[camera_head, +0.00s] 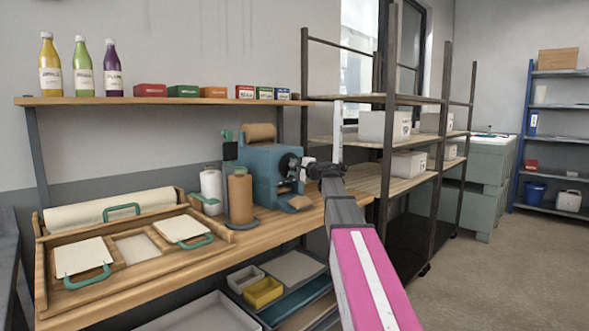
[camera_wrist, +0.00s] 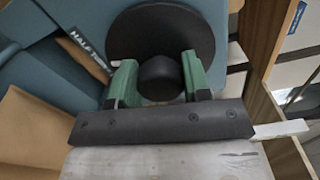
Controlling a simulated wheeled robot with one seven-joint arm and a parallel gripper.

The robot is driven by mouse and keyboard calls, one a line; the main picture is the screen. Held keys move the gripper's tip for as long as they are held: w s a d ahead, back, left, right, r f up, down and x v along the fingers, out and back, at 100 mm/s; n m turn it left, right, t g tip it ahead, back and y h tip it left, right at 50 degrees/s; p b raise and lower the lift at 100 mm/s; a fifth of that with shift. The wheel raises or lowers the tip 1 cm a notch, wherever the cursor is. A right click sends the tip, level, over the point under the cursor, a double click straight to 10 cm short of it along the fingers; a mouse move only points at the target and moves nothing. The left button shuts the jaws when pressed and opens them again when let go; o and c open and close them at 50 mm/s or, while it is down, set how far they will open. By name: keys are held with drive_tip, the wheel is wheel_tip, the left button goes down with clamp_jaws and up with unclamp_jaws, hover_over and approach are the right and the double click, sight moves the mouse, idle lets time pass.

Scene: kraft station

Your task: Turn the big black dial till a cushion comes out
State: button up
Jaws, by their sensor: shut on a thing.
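The blue-teal machine (camera_head: 262,168) stands on the wooden bench, with a brown paper roll (camera_head: 260,132) on top. The big black dial (camera_head: 287,165) is on its right-hand face. In the wrist view the dial is a round black disc (camera_wrist: 150,30) with a raised centre knob (camera_wrist: 160,76). My gripper (camera_wrist: 160,80) has its green fingers on both sides of this knob and is shut on it. My gripper also shows in the head view (camera_head: 306,168), at the dial. A tan paper-like piece (camera_head: 300,202) shows low at the machine's front; I cannot tell whether it is a cushion.
A brown roll (camera_head: 240,196) and a white roll (camera_head: 211,188) stand left of the machine. A wooden tray (camera_head: 105,262) with white pads and teal handles lies further left. A metal shelf rack (camera_head: 384,160) stands close on the right of my arm. Bottles and small boxes line the upper shelf.

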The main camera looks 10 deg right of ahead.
drive_tip(key=o, duration=0.9)
drive_tip(key=v, duration=1.1)
drive_tip(key=shift+w, duration=0.1)
